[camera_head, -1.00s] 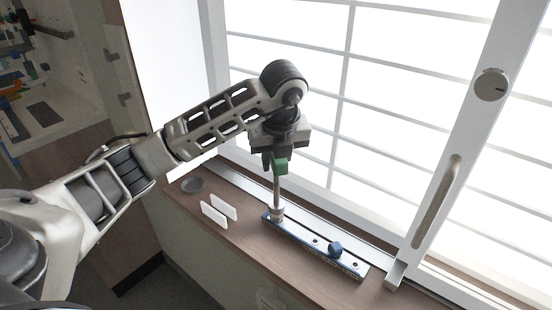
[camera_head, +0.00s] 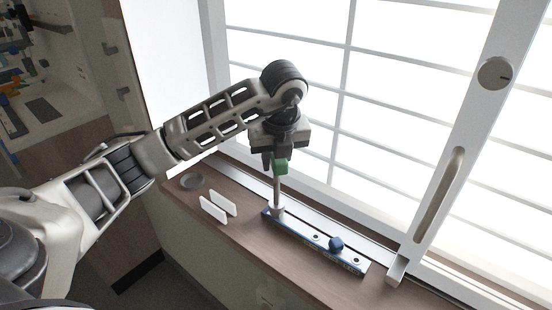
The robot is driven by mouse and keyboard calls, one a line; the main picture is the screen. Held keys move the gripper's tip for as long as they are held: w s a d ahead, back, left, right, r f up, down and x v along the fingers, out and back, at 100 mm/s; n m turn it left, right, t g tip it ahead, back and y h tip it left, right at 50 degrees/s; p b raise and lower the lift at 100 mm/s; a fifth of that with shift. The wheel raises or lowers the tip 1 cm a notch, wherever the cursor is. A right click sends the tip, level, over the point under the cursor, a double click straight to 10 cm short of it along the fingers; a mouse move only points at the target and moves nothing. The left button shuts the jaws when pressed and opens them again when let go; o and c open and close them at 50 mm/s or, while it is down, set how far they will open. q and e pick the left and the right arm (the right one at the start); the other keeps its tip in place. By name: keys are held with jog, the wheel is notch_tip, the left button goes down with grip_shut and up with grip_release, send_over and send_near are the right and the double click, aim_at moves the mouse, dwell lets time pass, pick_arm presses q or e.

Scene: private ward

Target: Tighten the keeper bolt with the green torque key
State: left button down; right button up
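My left gripper (camera_head: 280,158) points down over the window sill, shut on the green handle of the torque key (camera_head: 281,166). The key's grey shaft stands upright below the fingers. Its lower end meets a light round socket or bolt head (camera_head: 277,209) at the left end of a blue rail (camera_head: 318,243). The keeper bolt itself is hidden or cannot be told from the socket. My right gripper is not in view.
Two white upright plates (camera_head: 218,207) stand on the wooden sill (camera_head: 240,232), left of the rail. A dark round dish (camera_head: 192,181) lies behind them. The window frame with a long handle (camera_head: 439,195) rises on the right. The sill's front edge is clear.

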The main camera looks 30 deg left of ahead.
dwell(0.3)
pick_arm(q)
jog(key=shift+f, duration=0.15)
jog(key=shift+f+b, duration=0.5)
jog(key=shift+b, duration=0.05)
jog(key=shift+m, duration=0.3)
